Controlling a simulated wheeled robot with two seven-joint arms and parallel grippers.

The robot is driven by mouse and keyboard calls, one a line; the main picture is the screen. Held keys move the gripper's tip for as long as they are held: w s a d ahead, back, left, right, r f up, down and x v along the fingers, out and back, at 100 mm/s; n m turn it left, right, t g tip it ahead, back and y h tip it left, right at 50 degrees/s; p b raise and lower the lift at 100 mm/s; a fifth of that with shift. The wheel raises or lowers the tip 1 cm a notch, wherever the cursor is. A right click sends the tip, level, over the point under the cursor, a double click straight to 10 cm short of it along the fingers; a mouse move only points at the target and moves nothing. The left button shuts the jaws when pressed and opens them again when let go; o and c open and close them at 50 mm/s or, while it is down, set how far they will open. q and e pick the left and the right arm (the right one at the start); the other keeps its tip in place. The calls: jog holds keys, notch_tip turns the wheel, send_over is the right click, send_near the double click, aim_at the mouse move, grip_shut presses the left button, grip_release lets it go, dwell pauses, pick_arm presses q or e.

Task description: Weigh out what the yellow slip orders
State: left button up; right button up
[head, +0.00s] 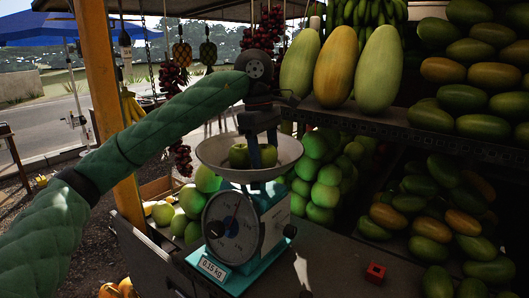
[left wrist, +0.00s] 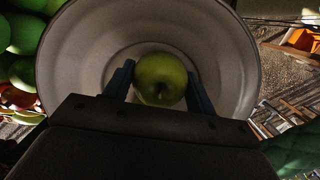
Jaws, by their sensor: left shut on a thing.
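My left gripper (head: 261,150) reaches down into the pan and is shut on a green apple (head: 268,156). The left wrist view shows this apple (left wrist: 161,80) between the two fingers (left wrist: 161,84), over the pan (left wrist: 225,50). I see no yellow slip. My right gripper is out of view.
Large green fruit (head: 317,180) are heaped behind the scale. A shelf edge (head: 400,133) with melons and mangoes runs at right. An orange post (head: 102,80) stands at left. A small red block (head: 375,272) sits on the counter (head: 330,262), which is otherwise fairly clear.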

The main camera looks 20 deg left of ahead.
pick_arm(q)
jog(key=shift+f+b, duration=0.8)
jog(key=shift+b, duration=0.1)
dwell(1.4)
jog(key=o, duration=1.1)
jog(key=shift+o, duration=0.2)
